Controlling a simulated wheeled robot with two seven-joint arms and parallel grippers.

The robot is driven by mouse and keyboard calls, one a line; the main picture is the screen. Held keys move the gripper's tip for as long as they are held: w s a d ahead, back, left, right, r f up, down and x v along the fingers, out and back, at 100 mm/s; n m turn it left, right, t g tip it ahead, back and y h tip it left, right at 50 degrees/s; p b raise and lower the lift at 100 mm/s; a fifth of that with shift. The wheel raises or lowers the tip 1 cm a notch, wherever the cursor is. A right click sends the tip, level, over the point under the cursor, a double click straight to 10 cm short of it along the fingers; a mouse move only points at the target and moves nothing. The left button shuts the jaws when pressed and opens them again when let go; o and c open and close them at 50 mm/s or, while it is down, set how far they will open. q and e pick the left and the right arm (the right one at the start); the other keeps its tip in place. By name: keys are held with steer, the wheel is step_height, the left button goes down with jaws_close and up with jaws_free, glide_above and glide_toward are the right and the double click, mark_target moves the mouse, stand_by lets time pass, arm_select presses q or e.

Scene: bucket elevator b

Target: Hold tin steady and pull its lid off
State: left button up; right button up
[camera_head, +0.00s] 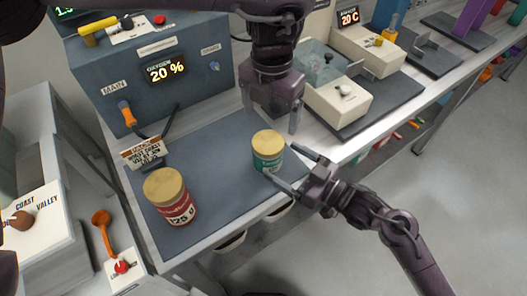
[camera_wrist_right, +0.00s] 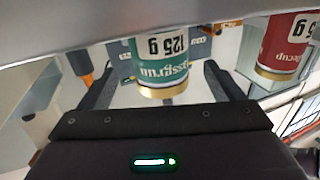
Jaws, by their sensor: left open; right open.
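A green tin (camera_head: 267,160) with a gold lid (camera_head: 268,143) stands upright on the dark mat (camera_head: 222,150). In the right wrist view the green tin (camera_wrist_right: 160,58) appears upside down, between the fingers. My left gripper (camera_head: 271,123) points down from above, open, just behind the lid; whether it touches is unclear. Neither gripper holds anything. A red tin (camera_head: 178,211) with a gold lid stands at the mat's front left, and shows in the right wrist view (camera_wrist_right: 283,50).
A blue-grey oxygen box (camera_head: 190,85) reading 20 % stands behind the mat. A small sign (camera_head: 145,152) stands at the mat's left. A cream device with a clear chamber (camera_head: 330,85) is at the back right. The bench's front edge runs close to both tins.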

mark_target(280, 159)
arm_select(q)
steer(key=shift+w+a+f, duration=0.1)
steer(key=shift+w+a, duration=0.05)
steer(key=shift+a, duration=0.1)
arm_select(e)
steer(key=x, duration=0.5)
arm_select(q)
steer(key=shift+d, duration=0.1)
arm_select(e)
steer(key=shift+w+a, duration=0.2)
steer(key=shift+a, duration=0.05)
